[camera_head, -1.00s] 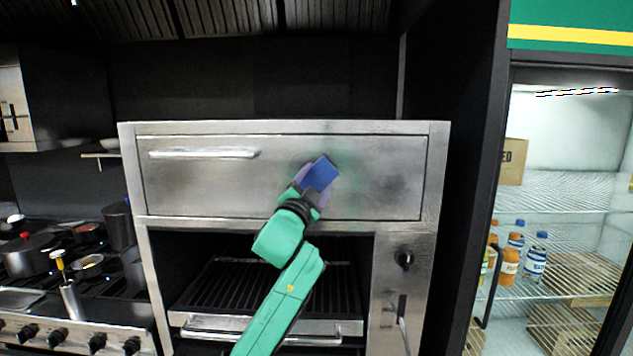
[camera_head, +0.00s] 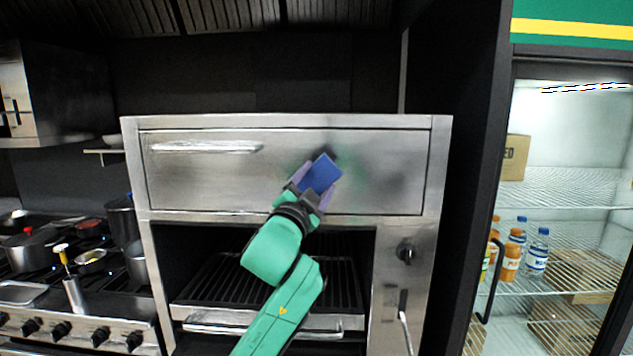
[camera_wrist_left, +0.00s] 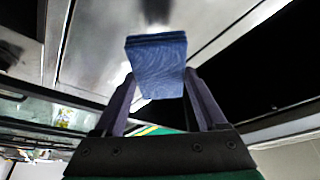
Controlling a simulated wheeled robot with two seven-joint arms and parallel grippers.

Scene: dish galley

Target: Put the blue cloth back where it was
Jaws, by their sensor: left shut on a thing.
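The blue cloth (camera_head: 320,174) is a folded pad held in front of the steel oven's upper panel (camera_head: 220,185). My left gripper (camera_head: 312,186) is shut on it, with a purple finger on each side. In the left wrist view the cloth (camera_wrist_left: 157,65) sits between the two fingertips of the left gripper (camera_wrist_left: 158,88), and its folded layers show at the top edge. A dark smudge shows on the panel beside the cloth. I cannot tell whether the cloth touches the panel. My right gripper is in neither view.
Below the panel is an open grill bay with a rack (camera_head: 270,285) and a front handle. A stove with pots (camera_head: 28,250) stands at the left. A glass-front fridge with bottles (camera_head: 538,252) stands at the right. A dark wall panel separates oven and fridge.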

